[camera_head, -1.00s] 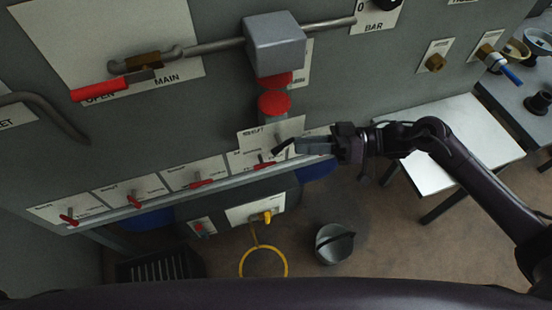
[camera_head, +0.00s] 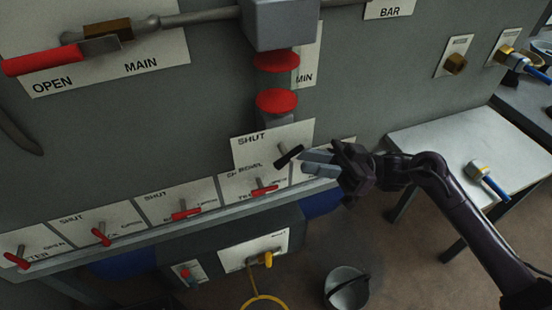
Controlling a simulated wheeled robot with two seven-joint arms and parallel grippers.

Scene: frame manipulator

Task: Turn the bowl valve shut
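The bowl valve's white plate (camera_head: 262,140), marked SHUT, sits on the grey panel; the lettering lower on it is too small to read surely. Its short black handle (camera_head: 289,156) is tilted, with its upper end to the right. My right gripper (camera_head: 304,163) comes in from the right, just right of the handle. Its two grey fingers are apart with a narrow gap and look empty. I cannot tell whether a fingertip touches the handle. The fingers partly cover the plate's right side. My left gripper is not in view.
Small red-handled valves (camera_head: 186,213) line a ledge below and left. Red discs (camera_head: 277,102) and a grey box (camera_head: 284,24) are above. A white table (camera_head: 440,135) with a blue-handled valve (camera_head: 487,180) stands at right. A bucket (camera_head: 347,288) is on the floor.

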